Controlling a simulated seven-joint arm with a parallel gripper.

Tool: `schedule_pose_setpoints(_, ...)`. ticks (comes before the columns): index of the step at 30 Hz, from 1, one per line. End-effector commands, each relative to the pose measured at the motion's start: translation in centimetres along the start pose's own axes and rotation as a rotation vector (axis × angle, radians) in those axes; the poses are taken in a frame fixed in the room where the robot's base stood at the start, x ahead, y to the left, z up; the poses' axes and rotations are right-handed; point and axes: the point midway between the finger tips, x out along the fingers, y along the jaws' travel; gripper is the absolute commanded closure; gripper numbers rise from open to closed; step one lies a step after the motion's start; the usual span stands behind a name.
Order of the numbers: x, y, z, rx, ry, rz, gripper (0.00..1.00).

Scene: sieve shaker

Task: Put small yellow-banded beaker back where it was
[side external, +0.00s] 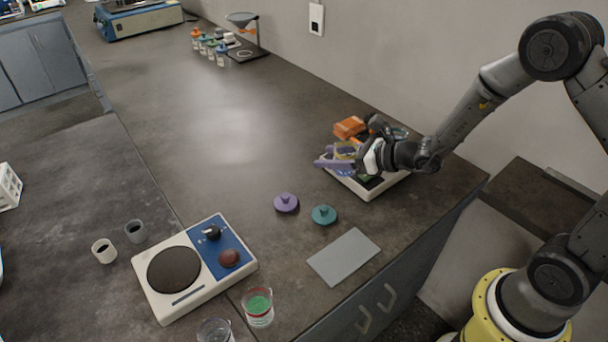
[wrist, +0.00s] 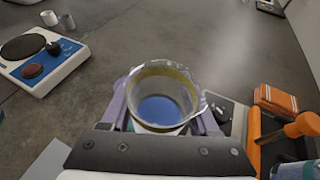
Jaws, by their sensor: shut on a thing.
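The small yellow-banded beaker (wrist: 160,97) is clear glass with a yellow band below its rim, and its inside looks blue at the bottom. My gripper (wrist: 163,120) has its purple fingers shut on the beaker, one on each side, and the beaker looks upright. I cannot tell whether the beaker's base touches anything.
A purple lid (side external: 286,202), a teal lid (side external: 324,215) and a grey plate (side external: 343,257) lie in front. The middle of the bench is clear.

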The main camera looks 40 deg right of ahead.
Motion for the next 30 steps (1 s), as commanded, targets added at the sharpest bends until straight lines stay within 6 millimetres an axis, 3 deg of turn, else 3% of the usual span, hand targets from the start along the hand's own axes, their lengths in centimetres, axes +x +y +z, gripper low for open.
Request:
schedule_pose_setpoints(8,6.0,-1.6,-0.3,-0.001,0.000,0.001,0.99)
schedule_pose_setpoints(15,9.8,-2.5,-2.6,0.001,0.001,0.000,0.99)
schedule_pose_setpoints(26,12.4,-3.0,-3.9,-0.001,0.000,0.000,0.99)
schedule_pose_setpoints(30,13.1,-3.0,-5.9,0.002,0.003,0.000,0.99)
